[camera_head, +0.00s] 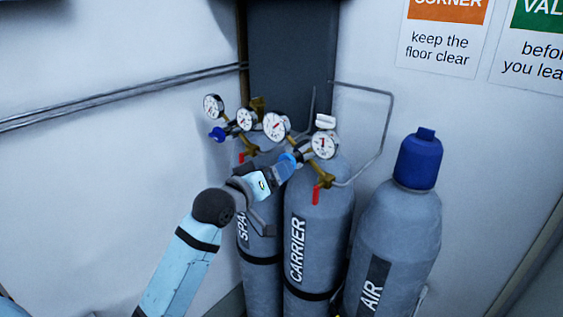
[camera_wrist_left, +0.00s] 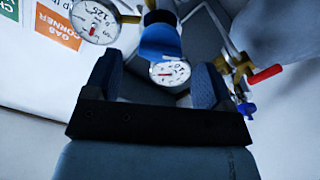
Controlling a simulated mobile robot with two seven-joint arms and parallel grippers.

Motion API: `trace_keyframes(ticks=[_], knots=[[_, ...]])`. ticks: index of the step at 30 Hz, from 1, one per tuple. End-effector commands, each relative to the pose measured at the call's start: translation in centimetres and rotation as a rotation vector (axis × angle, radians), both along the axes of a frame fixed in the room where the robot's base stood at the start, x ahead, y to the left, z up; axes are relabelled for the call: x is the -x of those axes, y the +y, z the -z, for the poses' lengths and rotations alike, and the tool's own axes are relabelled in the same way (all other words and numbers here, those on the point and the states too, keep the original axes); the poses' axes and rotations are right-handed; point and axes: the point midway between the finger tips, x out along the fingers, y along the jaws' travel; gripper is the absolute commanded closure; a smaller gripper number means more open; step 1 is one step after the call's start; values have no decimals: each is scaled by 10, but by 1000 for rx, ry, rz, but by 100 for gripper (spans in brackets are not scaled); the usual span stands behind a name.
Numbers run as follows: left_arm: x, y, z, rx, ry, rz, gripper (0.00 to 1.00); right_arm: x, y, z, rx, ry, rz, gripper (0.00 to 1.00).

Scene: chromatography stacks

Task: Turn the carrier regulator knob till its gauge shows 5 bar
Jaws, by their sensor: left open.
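The carrier cylinder (camera_head: 310,240) stands in the middle, with a regulator and two round gauges, one on the left (camera_head: 276,125) and one on the right (camera_head: 324,144). Its blue regulator knob (camera_head: 288,158) is partly hidden by my left gripper (camera_head: 279,170). In the left wrist view the blue knob (camera_wrist_left: 160,42) lies ahead, between the lines of my open left fingers (camera_wrist_left: 157,80). A small gauge (camera_wrist_left: 170,73) with a red needle shows just below the knob; its reading is too small to tell. A larger gauge (camera_wrist_left: 97,20) is at top left. My right gripper is not in view.
The spare cylinder (camera_head: 260,275) stands left, with its blue knob (camera_head: 217,134) and gauges close by. The air cylinder (camera_head: 398,235), capped in blue, stands right. A red valve handle (camera_head: 316,194) hangs below the carrier regulator. A bent grey pipe (camera_head: 390,120) runs behind.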

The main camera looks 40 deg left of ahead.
Motion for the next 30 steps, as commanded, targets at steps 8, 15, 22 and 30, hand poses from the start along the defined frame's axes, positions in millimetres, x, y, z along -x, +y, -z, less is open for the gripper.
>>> trace_keyframes(ticks=[8,15,22,30], knots=[[-30,-2,-1,-1,0,0,23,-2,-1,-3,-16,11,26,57],[-33,-3,0,-2,-1,0,23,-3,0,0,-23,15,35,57],[-33,-3,0,-1,-1,-1,56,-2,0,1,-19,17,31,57],[-33,-3,0,-10,-1,0,73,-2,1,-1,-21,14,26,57]])
